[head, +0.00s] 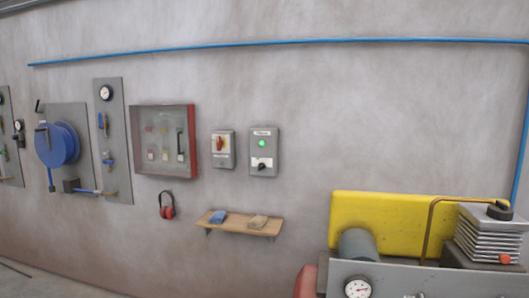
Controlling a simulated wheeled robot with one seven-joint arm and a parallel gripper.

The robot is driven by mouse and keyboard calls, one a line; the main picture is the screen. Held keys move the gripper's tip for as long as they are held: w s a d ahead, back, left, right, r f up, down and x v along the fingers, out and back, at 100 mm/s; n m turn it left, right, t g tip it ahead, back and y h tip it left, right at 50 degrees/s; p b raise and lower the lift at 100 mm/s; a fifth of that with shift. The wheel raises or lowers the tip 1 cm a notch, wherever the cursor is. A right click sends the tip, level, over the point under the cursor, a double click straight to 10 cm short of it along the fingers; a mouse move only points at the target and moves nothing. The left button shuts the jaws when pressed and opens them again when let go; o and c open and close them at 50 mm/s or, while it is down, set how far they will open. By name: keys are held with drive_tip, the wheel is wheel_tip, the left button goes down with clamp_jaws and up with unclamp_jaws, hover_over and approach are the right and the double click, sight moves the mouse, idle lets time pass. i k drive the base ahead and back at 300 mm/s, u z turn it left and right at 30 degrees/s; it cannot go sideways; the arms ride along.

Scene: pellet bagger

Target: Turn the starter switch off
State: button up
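The likely starter switch is a grey wall box (264,152) with a lit green lamp (262,143) and a small black knob (262,164) below it. The label above the lamp is too small to read. Just left of it hangs a second grey box with a red rotary handle (219,144). The exact angle of the black knob is hard to tell at this size. My gripper is not in view.
Below the boxes is a wooden shelf (238,231) with a blue item and a tan item. A red-framed cabinet (165,141) and red ear defenders (167,206) hang to the left. A compressor with a yellow guard (390,222) stands at lower right.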

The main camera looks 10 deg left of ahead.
sight(261, 166)
drive_tip(key=u, duration=0.65)
drive_tip(key=i, duration=0.65)
drive_tip(key=u, duration=1.25)
drive_tip(key=i, duration=1.8)
drive_tip(key=z, duration=0.3)
